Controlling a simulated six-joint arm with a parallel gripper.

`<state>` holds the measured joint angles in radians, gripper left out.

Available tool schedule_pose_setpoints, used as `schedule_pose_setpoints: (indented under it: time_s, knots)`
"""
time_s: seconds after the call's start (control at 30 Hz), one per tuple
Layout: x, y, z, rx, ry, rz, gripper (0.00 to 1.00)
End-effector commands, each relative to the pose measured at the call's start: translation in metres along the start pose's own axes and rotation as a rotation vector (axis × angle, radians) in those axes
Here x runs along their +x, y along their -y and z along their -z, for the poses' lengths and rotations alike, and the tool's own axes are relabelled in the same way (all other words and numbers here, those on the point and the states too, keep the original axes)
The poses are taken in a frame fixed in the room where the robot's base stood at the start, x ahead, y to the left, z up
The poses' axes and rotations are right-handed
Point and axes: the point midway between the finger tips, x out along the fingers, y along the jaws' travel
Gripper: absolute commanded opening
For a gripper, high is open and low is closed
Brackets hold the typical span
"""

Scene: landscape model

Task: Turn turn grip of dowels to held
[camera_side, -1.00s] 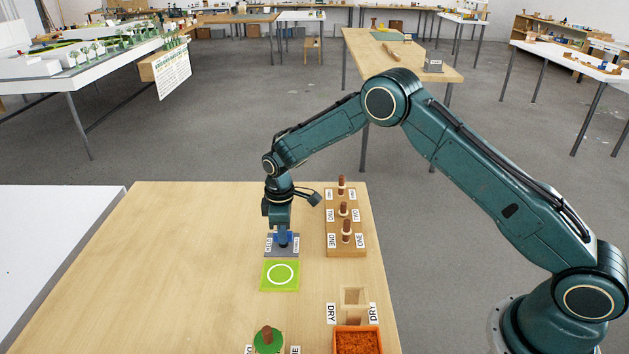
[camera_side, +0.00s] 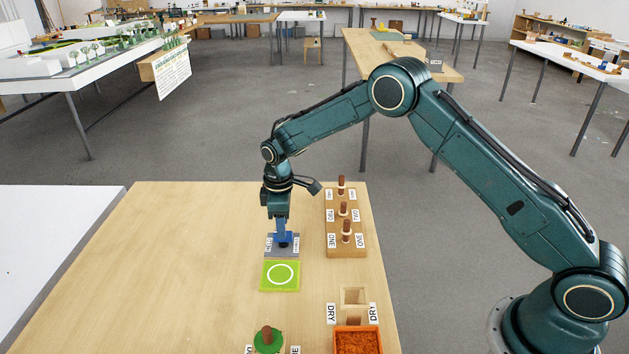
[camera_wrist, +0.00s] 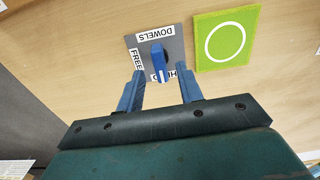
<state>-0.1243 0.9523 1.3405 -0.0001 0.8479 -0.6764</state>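The blue turn grip (camera_wrist: 158,60) stands on a grey plate (camera_wrist: 174,42) lettered DOWELS. A FREE label lies at the plate's left in the wrist view. The grip's end with a white mark points down in that view, over another label that it partly hides; only an H-like start reads. My gripper (camera_wrist: 159,70) is open, its two blue fingers apart with the grip showing between and beyond them. In the side view my gripper (camera_side: 283,233) points down just above the plate (camera_side: 272,252); the grip is hard to make out there.
A green tile with a white circle (camera_side: 280,276) lies in front of the plate. A wooden block with several upright dowels (camera_side: 344,250) stands to its right. An orange-brown tray (camera_side: 358,341), DRY labels and a green disc with a peg (camera_side: 268,341) are nearer. The table's left is clear.

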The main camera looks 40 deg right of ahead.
Motion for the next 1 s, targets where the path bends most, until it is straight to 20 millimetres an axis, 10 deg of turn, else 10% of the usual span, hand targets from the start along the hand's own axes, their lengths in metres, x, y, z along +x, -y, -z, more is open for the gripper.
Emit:
schedule_pose_setpoints:
  time_s: [0.6, 1.0]
  knots:
    - [-0.097, -0.001, 0.001, -0.001, -0.002, -0.002, 0.36]
    - [-0.109, 0.000, 0.000, -0.001, 0.000, 0.000, 0.36]
